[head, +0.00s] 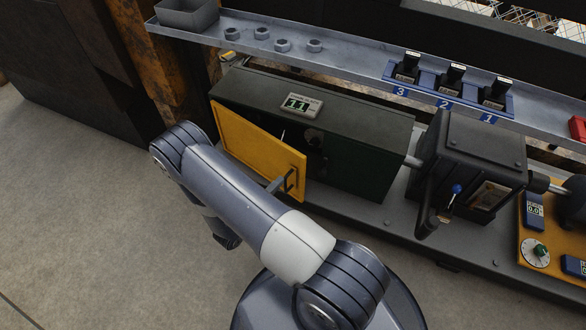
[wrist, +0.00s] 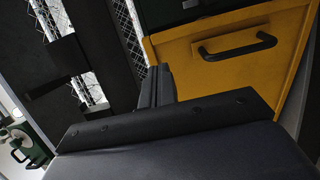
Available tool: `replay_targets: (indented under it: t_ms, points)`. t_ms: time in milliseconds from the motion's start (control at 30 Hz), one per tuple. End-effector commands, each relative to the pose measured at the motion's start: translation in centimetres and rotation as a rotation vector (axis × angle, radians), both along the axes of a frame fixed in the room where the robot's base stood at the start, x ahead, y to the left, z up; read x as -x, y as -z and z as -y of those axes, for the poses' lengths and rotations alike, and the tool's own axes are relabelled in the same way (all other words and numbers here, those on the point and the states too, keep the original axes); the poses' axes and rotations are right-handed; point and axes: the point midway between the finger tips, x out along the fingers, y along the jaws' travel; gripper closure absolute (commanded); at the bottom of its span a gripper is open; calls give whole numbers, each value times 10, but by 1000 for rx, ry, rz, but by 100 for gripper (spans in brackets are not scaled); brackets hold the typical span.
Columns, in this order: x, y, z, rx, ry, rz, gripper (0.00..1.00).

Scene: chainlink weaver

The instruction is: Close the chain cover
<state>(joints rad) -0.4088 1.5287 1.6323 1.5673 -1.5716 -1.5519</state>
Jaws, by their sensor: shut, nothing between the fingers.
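The yellow chain cover (head: 258,150) stands open on the front of a dark green box (head: 365,148). Its left side is at the box and its right side swings outward. A dark gap shows behind it. The black handle (head: 290,180) sits near its free right edge. In the wrist view the yellow cover (wrist: 225,75) fills the right side, with the handle (wrist: 238,46) near its top. My gripper (wrist: 156,84) is shut and empty, left of the handle and close to the cover's edge in that view. Contact cannot be told. My arm hides much of the gripper in the head view.
A dark gearbox (head: 474,150) with a blue-knobbed lever (head: 456,189) stands right of the box. A shelf (head: 350,55) above holds several nuts and a numbered blue rack (head: 448,90). The floor (head: 90,190) at left is clear.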

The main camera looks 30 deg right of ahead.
Motion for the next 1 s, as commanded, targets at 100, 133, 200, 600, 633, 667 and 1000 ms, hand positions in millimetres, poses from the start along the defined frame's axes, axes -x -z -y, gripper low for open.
replay_targets:
  t_ms: [100, 133, 200, 600, 633, 667, 1000]
  points:
    - [-8, 1, 20, 0, 5, 1, 100]
    - [-10, 1, 24, -1, 5, 2, 100]
    - [-14, 1, 35, -1, 6, 2, 100]
    - [-31, 1, 71, -1, 1, 1, 100]
    - [-31, 0, 72, -1, 0, 0, 100]
    - [-31, 0, 73, -1, 0, 0, 100]
    - [-32, 0, 73, -1, -1, 1, 100]
